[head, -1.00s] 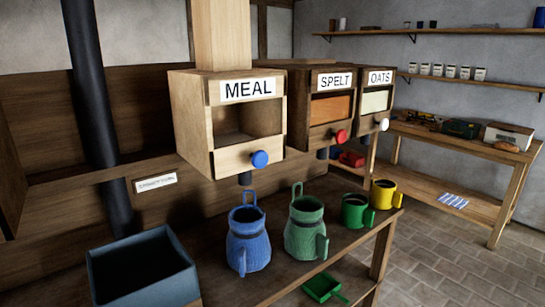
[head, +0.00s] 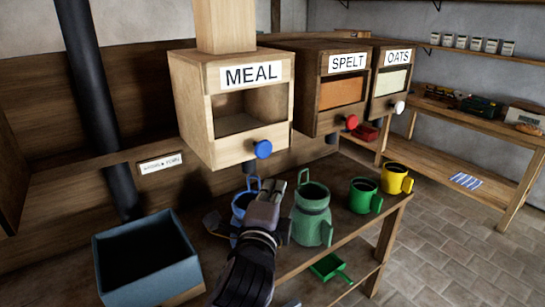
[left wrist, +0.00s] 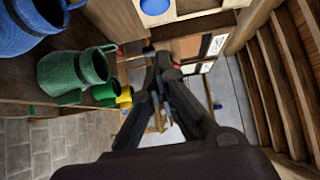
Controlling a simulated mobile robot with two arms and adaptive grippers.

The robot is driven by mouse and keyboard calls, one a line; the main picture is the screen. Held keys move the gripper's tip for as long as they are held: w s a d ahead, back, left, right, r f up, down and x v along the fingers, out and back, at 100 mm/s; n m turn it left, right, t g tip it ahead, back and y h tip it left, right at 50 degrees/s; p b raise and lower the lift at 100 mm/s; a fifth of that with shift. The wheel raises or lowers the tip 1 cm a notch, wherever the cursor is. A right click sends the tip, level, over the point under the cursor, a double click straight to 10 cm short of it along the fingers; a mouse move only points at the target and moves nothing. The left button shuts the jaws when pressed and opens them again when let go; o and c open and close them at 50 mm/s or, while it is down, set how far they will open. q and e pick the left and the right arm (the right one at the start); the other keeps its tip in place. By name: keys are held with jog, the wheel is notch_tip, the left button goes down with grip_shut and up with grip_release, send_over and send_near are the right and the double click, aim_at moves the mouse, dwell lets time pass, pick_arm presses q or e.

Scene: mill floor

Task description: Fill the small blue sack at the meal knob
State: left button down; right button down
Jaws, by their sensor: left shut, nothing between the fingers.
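The small blue sack (head: 239,201) stands on the bench below the MEAL bin (head: 195,115), mostly hidden behind my left gripper (head: 273,193) in the head view. It also shows at the upper left of the left wrist view (left wrist: 28,28). The round blue meal knob (head: 263,149) is on the bin's front, above my left gripper; it shows at the top of the left wrist view (left wrist: 155,5). My left gripper is shut and empty, in front of the sacks. My right gripper is out of view.
A green sack (head: 312,215) stands just right of my left gripper. Green (head: 363,196) and yellow (head: 397,179) mugs stand farther right. A blue-grey open box (head: 150,262) is at left. SPELT (head: 333,62) and OATS (head: 397,57) bins adjoin. A green scoop (head: 327,267) lies lower down.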

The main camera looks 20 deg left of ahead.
pick_arm(q)
jog(key=p, duration=0.3)
send_near(264, 153)
jog(key=w+d, duration=0.5)
jog(key=w+a, duration=0.1)
jog(key=w+a+p, duration=0.1)
jog(key=a, duration=0.1)
jog(key=shift+w+a, duration=0.15)
jog(key=shift+a, duration=0.1)
jog(key=shift+d, duration=0.1)
jog(key=w+a, duration=0.1)
jog(key=a+p, duration=0.1)
jog(key=shift+w+a+r, duration=0.15)
jog(key=shift+w+a, duration=0.15)
jog(key=shift+w, duration=0.1)
jog(key=shift+w+a, duration=0.1)
dwell(5.5)
